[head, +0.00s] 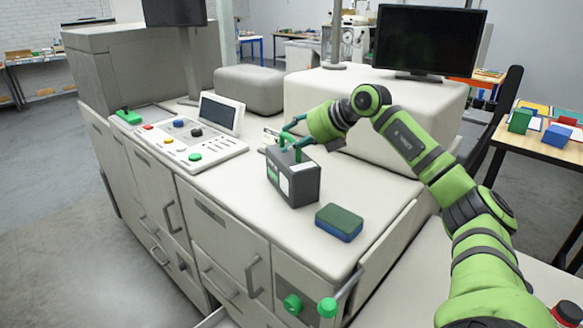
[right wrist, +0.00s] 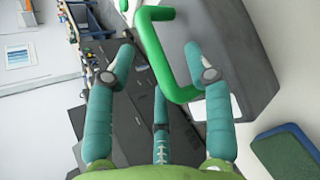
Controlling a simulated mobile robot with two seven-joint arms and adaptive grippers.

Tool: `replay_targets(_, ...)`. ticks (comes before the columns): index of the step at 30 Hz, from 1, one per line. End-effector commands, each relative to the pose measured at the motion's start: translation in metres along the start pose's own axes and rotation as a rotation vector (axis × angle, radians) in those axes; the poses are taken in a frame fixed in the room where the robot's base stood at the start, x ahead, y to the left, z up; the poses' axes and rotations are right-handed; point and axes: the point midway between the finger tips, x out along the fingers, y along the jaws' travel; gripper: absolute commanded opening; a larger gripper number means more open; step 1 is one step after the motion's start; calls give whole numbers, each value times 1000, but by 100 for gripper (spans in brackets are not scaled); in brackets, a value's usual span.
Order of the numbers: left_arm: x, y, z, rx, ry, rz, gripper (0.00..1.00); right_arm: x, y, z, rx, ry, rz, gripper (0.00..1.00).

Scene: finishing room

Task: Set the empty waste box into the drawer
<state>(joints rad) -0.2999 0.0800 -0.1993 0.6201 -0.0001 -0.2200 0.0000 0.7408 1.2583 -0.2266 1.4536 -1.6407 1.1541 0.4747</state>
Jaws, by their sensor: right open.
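The waste box (head: 292,180), a dark grey box with a green handle on top, stands upright on the pale machine's top. My right gripper (head: 292,132) is at the handle, with its fingers apart. In the right wrist view the green handle (right wrist: 160,50) passes between the open fingers (right wrist: 162,68); I cannot tell whether any finger touches it. The box's grey side (right wrist: 240,45) is also there. The inside of the box is hidden. A pale edge, perhaps of a pulled-out drawer (head: 212,319), shows at the bottom of the head view. My left gripper is out of view.
A green and blue block (head: 339,222) lies right of the box. A control panel (head: 195,138) with coloured buttons and a screen is to its left. A monitor (head: 428,40) stands behind. Green knobs (head: 293,304) are on the front. The top's front right is mostly clear.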

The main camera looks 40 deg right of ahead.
Motion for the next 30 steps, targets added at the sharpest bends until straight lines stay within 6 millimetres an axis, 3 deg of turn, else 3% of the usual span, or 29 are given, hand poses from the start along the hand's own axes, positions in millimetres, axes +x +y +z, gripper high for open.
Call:
replay_targets(4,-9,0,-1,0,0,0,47,13,2,2,0,-1,2,53)
replay_targets(11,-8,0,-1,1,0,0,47,15,1,1,-1,-2,2,53)
replay_targets(14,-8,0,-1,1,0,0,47,15,1,1,-1,-2,2,17)
replay_targets(15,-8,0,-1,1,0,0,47,15,1,1,-1,-2,2,1)
replay_targets(30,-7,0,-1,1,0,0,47,12,4,4,-1,-5,5,0)
